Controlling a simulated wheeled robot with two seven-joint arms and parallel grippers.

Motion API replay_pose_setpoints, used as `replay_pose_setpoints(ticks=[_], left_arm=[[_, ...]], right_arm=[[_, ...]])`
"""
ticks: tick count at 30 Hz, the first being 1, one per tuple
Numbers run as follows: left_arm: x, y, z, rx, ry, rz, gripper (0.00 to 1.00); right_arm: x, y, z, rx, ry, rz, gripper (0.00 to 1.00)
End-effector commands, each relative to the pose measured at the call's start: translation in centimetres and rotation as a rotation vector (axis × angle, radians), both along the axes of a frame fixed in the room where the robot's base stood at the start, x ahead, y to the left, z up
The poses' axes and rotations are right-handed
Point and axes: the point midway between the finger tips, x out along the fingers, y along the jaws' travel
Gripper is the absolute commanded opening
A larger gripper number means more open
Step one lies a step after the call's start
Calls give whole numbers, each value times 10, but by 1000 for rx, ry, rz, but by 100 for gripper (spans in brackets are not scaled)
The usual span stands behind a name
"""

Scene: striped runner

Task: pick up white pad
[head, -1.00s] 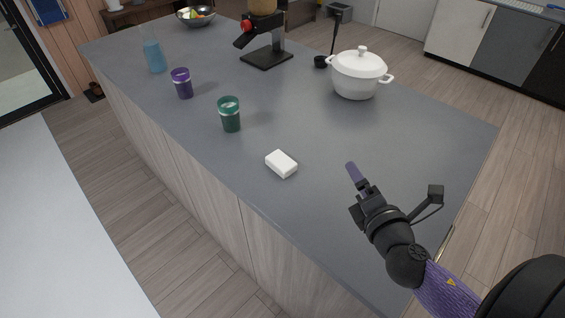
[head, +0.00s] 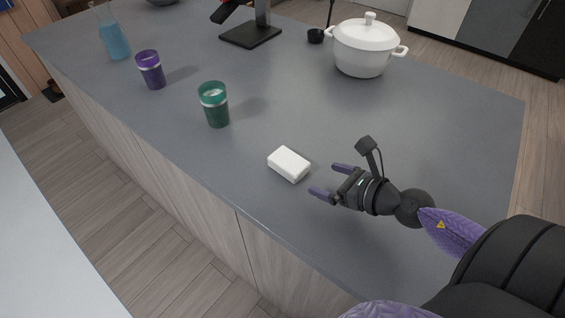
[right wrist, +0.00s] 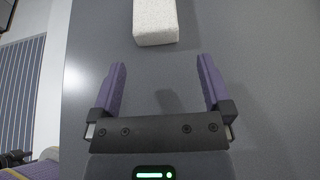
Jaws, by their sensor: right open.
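The white pad (head: 289,164) is a small white block lying flat on the grey counter, near its front edge. It also shows at the top of the right wrist view (right wrist: 155,22), partly cut off by the frame. My right gripper (head: 332,180) is open and empty, just to the right of the pad, with its two purple fingers pointing toward it. In the right wrist view the fingers (right wrist: 162,78) are spread apart, and the pad lies ahead of the gap between them, not touching. My left gripper is not in view.
A green cup (head: 214,105), a purple cup (head: 151,70) and a blue flask (head: 115,42) stand to the left on the counter (head: 300,110). A white lidded pot (head: 362,50) and a black stand (head: 250,35) are at the back. The counter around the pad is clear.

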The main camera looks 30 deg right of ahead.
Motion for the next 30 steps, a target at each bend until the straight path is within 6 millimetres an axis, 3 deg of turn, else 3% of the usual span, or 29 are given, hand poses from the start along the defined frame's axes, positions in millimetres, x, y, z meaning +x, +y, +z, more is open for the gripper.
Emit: replay_pose_setpoints(ticks=[12,15,23,30], left_arm=[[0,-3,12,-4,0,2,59],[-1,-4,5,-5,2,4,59],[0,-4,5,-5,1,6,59],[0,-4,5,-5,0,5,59]], right_arm=[[63,25,-10,3,-7,0,100],[77,29,-21,3,-3,-2,100],[82,31,-22,1,-2,0,100],[82,31,-22,1,-2,0,51]])
